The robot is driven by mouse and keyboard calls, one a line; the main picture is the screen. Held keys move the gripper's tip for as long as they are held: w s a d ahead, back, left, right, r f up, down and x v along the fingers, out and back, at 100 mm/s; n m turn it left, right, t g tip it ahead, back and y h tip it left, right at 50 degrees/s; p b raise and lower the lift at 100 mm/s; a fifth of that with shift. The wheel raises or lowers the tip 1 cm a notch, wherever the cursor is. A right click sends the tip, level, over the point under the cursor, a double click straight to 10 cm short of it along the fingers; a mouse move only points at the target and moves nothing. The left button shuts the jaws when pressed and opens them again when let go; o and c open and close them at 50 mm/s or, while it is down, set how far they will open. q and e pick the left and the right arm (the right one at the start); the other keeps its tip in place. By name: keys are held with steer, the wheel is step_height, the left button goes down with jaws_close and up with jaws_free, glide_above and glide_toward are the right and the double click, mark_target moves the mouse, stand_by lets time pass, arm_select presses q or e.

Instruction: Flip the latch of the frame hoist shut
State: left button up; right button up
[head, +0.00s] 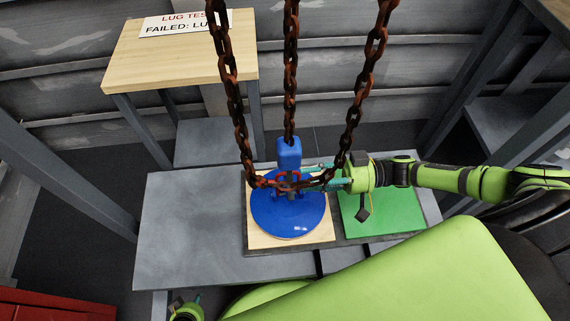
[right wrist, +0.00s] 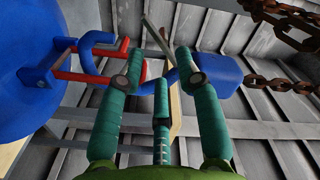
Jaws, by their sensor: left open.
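The frame hoist's blue block (head: 289,152) hangs on a rusty chain above a round blue disc (head: 290,222). In the right wrist view I see the block (right wrist: 218,76), a curved blue hook (right wrist: 88,50), red bars and a thin grey bar (right wrist: 157,38); which piece is the latch I cannot tell. My right gripper (head: 328,178) reaches in from the right beside the hook. Its teal fingers (right wrist: 158,78) are spread apart, with the grey bar beyond them; contact is unclear. My left gripper (head: 188,305) is open at the bottom edge, partly cut off, away from the hoist.
Rusty chains (head: 356,115) hang around the hook. The disc sits on a wooden board (head: 262,238) beside a green mat (head: 385,220) on a grey table (head: 190,235). A wooden stand (head: 180,65) with a sign is behind. The table's left part is clear.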

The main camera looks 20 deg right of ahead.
mark_target(283, 183)
steer(key=x, duration=0.7)
steer(key=shift+s+a+r+p, duration=0.1)
steer(key=shift+s+a+p, duration=0.05)
steer(key=shift+s+p, duration=0.15)
steer(key=shift+w, duration=0.1)
jaws_close()
